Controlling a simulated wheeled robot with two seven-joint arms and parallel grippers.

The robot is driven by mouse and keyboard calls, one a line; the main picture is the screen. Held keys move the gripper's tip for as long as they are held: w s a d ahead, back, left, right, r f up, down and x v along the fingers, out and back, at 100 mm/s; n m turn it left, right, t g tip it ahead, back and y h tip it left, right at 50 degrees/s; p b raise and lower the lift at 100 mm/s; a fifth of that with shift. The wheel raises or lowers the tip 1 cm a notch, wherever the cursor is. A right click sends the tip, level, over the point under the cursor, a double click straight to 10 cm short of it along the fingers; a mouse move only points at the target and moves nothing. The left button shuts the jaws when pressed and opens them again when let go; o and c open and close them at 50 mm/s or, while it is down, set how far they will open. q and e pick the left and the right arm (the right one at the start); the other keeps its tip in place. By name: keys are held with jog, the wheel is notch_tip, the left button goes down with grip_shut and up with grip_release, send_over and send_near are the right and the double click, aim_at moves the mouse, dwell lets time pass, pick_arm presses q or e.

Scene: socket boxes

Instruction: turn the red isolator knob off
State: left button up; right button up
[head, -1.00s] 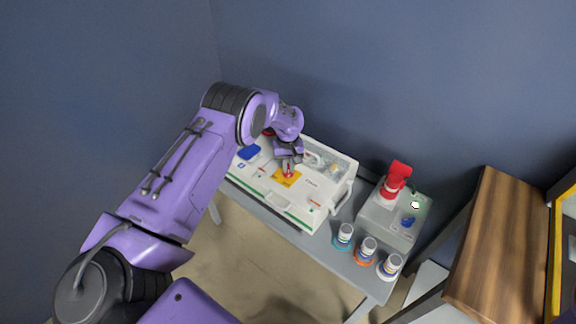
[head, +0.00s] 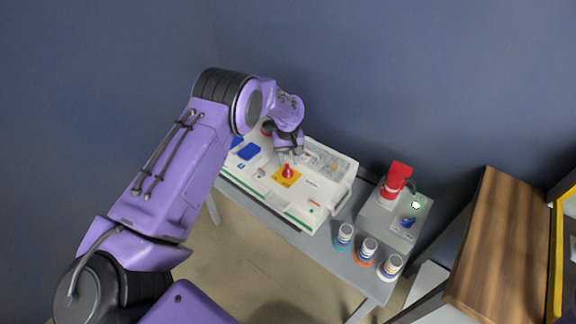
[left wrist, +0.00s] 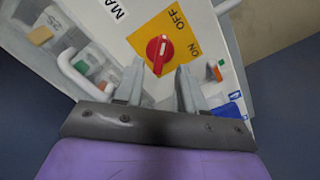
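The red isolator knob (head: 288,171) sits on a yellow plate (head: 279,179) on the sloped face of the white socket box (head: 305,207). In the left wrist view the round red knob (left wrist: 160,52) has a raised grip bar, with "OFF" and "ON" printed on its yellow plate (left wrist: 182,40). My right gripper is not in view.
The box stands on a grey bench (head: 320,250). To its right is a grey box (head: 385,220) with a red plug (head: 396,180) and blue knob (head: 408,221). Several small bottles (head: 366,250) line the bench's front edge. A wooden-topped table (head: 505,245) stands at right.

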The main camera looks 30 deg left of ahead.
aim_at(288, 169)
pick_arm(q)
notch_tip(288, 169, up, 7)
jog(key=shift+s+f, duration=0.1)
dwell(0.6)
